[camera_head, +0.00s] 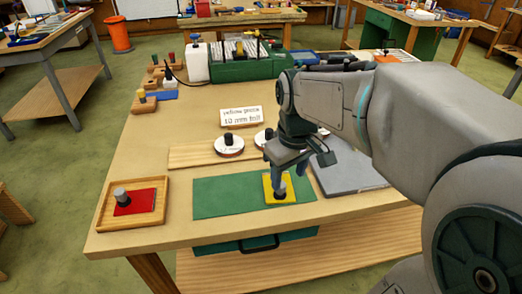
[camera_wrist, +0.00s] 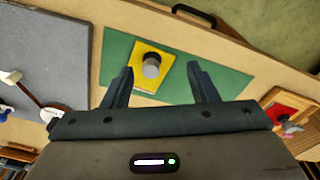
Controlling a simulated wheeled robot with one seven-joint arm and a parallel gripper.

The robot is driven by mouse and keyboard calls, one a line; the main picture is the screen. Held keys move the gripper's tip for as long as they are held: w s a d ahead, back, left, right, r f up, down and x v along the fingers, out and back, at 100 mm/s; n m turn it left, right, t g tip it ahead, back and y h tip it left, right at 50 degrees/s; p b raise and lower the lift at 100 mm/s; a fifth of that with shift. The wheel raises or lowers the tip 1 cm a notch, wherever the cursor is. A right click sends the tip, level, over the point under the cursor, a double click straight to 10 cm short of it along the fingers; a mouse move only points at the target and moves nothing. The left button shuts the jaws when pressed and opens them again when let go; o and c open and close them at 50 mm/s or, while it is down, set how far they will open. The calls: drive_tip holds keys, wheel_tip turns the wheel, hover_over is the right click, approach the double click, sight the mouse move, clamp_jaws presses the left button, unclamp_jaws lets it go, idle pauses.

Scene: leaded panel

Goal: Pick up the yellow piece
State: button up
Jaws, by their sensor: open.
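The yellow piece (camera_head: 287,195) is a flat yellow square with a dark-sided, grey-topped knob standing on it. It lies on the right part of a green mat (camera_head: 225,198) on the workbench. In the wrist view the yellow piece (camera_wrist: 139,78) shows beyond the fingertips, with the round grey knob near its middle. My gripper (camera_head: 284,180) is open and points down over the piece. In the wrist view its two fingers (camera_wrist: 160,72) are spread wide with nothing held; the knob shows between their lines, nearer the left finger. Height above the knob is hard to tell.
A wooden tray (camera_head: 101,216) with a red piece (camera_head: 135,203) stands at the left. A grey slab (camera_head: 345,177) lies right of the mat. Behind are a wooden strip (camera_head: 190,156), white discs (camera_head: 229,147) and a sign (camera_head: 240,116). The mat's left half is clear.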

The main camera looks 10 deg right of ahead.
drive_tip(key=w+r+n+g+p, duration=0.1)
drive_tip(key=w+r+n, duration=0.2)
drive_tip(key=w, duration=0.2)
wheel_tip(320, 180, down, 8)
drive_tip(key=shift+f, duration=0.2)
drive_tip(key=shift+w+f, duration=0.15)
drive_tip(key=shift+f, duration=1.25)
drive_tip(key=shift+w+f, duration=0.1)
drive_tip(key=shift+f, duration=1.25)
drive_tip(key=c, duration=1)
